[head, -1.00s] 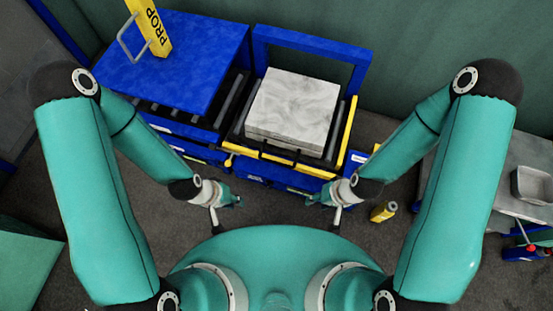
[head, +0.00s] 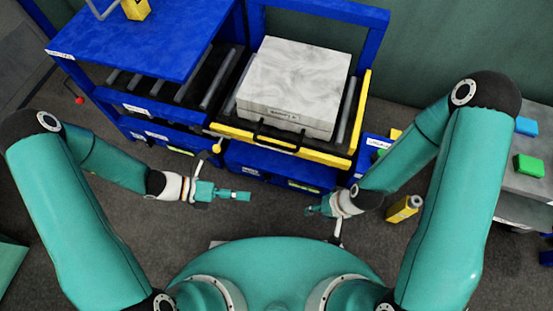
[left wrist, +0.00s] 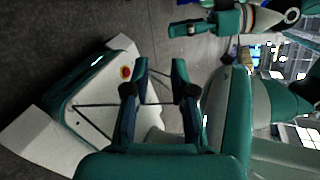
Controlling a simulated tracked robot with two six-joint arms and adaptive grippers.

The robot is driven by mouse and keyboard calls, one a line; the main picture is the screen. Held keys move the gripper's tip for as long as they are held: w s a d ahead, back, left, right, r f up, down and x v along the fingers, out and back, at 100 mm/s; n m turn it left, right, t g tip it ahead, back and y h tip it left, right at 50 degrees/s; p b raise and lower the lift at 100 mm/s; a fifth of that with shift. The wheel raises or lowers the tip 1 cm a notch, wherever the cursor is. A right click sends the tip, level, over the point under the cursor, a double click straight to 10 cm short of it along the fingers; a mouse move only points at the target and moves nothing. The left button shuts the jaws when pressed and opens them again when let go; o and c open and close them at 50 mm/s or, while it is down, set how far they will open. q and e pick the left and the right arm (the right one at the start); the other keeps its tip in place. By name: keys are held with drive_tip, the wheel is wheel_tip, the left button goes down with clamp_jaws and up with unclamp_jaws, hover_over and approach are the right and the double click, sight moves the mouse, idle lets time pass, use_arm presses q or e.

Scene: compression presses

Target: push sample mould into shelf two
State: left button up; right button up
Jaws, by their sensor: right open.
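The sample mould (head: 296,80), a pale grey marbled block with a label on its front face, sits on rollers inside a yellow-edged blue frame (head: 257,139). A black handle is at its front. My left gripper (head: 246,196) hangs in front of and below the frame, apart from the mould, pointing right. Its two fingers (left wrist: 160,68) stand apart with nothing between them in the left wrist view. My right gripper (head: 310,209) is open and empty, also in front of the frame, facing the left one. It also shows in the left wrist view (left wrist: 174,30).
A blue-topped unit (head: 150,45) with rollers below stands left of the mould, with a yellow prop (head: 136,9) on it. A yellow bottle (head: 403,208) stands on the floor to the right. A grey table (head: 515,185) at the right holds blue and green blocks.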

sight(277, 145)
use_arm(q)
drive_tip(key=w+a+f+n+t+h+b, duration=0.2)
drive_tip(key=w+a+n+t+b, duration=0.25)
drive_tip(key=w+n+t, duration=0.4)
drive_tip(key=shift+n+g, duration=0.65)
drive_tip(key=shift+n, duration=0.3)
drive_tip(key=b+x, duration=0.1)
drive_tip(key=x, duration=0.4)
drive_tip(key=b+x, duration=0.1)
drive_tip(key=x, duration=0.5)
drive_tip(key=w+b+x, duration=0.1)
drive_tip(key=b+x, duration=0.1)
drive_tip(key=x, duration=0.4)
drive_tip(key=shift+w+a+f, duration=0.1)
drive_tip(key=shift+w+f, duration=0.05)
drive_tip(key=shift+f, duration=0.15)
use_arm(e)
wheel_tip(277, 145, down, 11)
use_arm(q)
clamp_jaws()
